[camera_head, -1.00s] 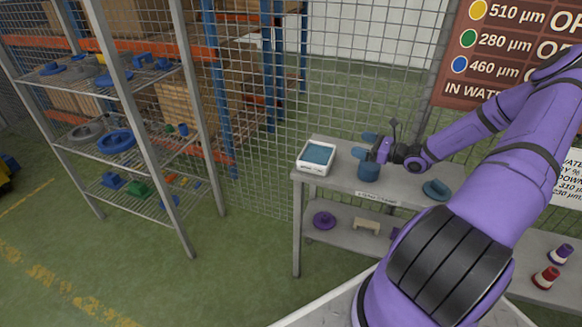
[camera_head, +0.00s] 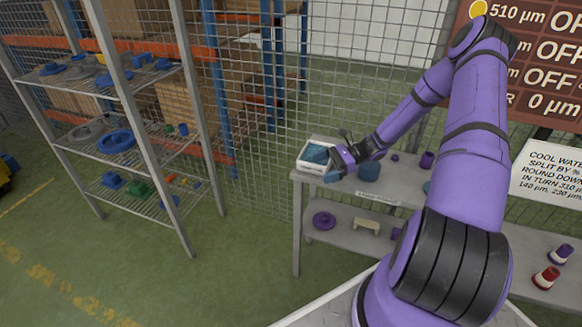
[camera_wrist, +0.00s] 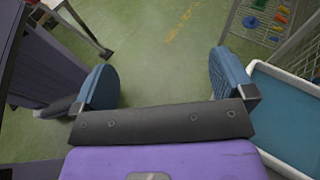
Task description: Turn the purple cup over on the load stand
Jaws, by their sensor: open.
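A small dark purple cup (camera_head: 427,160) stands on the grey top of the load stand (camera_head: 400,186) in the head view, right of my gripper and partly behind my arm. It is too small to tell which way up it is. My gripper (camera_head: 350,174) is open and empty over the left part of the stand, beside the white tray. In the wrist view its two blue finger pads (camera_wrist: 165,84) are wide apart with only green floor between them. The cup does not show in the wrist view.
A white tray with a blue inside (camera_head: 308,169) stands at the stand's left end. A small purple piece (camera_head: 395,157) lies near the cup. The lower shelf holds a purple disc (camera_head: 323,220) and a beige piece (camera_head: 366,226). A wire-mesh fence (camera_head: 345,100) is behind.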

